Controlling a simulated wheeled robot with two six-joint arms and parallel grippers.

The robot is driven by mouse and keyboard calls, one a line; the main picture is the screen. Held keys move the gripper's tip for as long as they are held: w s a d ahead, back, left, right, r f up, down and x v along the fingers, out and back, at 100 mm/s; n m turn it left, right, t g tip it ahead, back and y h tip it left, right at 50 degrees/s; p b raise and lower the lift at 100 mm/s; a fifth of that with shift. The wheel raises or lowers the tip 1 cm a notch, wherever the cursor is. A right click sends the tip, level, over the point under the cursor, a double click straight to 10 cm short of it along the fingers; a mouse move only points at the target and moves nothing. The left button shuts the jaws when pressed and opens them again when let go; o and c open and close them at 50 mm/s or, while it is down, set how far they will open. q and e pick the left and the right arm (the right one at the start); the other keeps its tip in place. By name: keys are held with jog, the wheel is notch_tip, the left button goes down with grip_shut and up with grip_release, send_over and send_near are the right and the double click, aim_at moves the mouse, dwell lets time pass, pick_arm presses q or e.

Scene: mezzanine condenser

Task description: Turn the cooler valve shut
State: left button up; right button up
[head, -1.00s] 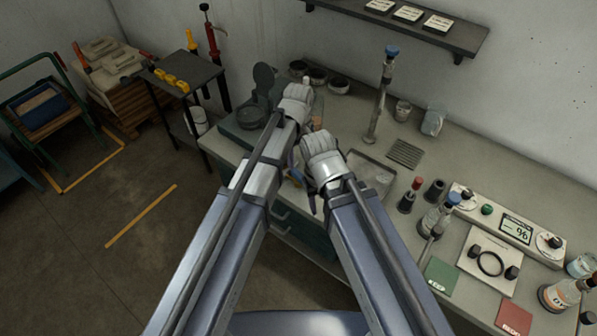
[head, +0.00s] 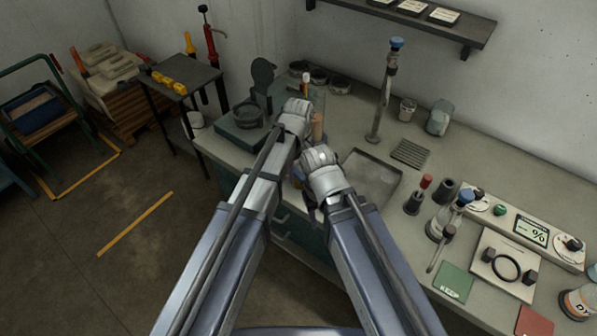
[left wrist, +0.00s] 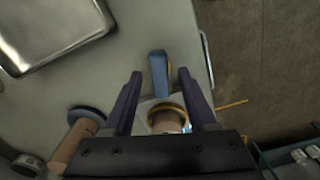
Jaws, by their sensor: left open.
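A blue lever (left wrist: 159,75) shows in the left wrist view, pointing away from a pale block with a brass-coloured ring (left wrist: 167,118) near the bench edge. It looks like the cooler valve, but no label shows. My left gripper (left wrist: 159,78) is open, its two dark fingers on either side of the lever with gaps; whether it touches is unclear.
A shallow metal tray (head: 390,163) lies right of my arms. A tall blue-capped post (head: 386,95) stands behind it. Bottles and a control panel (head: 537,238) crowd the right. A tan cylinder (left wrist: 70,145) lies near my left fingers. Floor at left is partly open.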

pick_arm(q)
grip_shut()
dwell(0.7)
jog(key=m, duration=1.4)
jog(key=shift+m, duration=0.5)
